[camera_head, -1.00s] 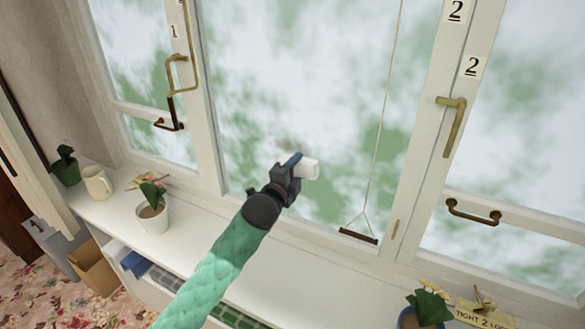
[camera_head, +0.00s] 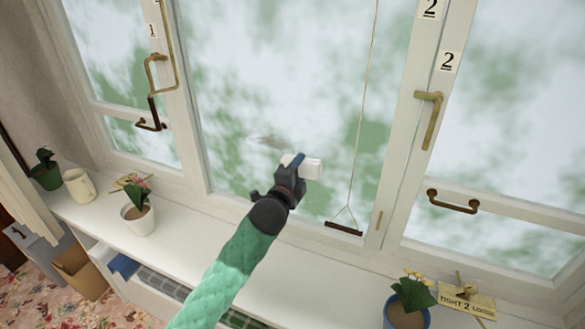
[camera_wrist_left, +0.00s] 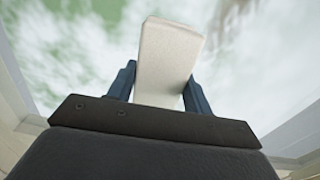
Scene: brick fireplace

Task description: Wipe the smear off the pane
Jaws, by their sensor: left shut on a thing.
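My left gripper (camera_head: 294,172) is shut on a white block-like wiper (camera_head: 310,169) in front of the middle window pane (camera_head: 290,70). In the left wrist view the wiper (camera_wrist_left: 167,58) sits between the two blue fingers of the left gripper (camera_wrist_left: 160,85), its far end toward the glass. I cannot tell whether it touches the pane. A faint grey-brown smear (camera_head: 266,140) shows on the pane, up and left of the wiper. In the left wrist view a brownish smear (camera_wrist_left: 238,18) shows at the top right. My right gripper is not in view.
Below the window, a white sill (camera_head: 180,232) holds a cream mug (camera_head: 79,186), a pink-flowered pot (camera_head: 139,220) and a blue pot (camera_head: 405,313). A cord with a dark bar (camera_head: 343,229) hangs before the pane. Brass handles (camera_head: 432,118) jut from the frames.

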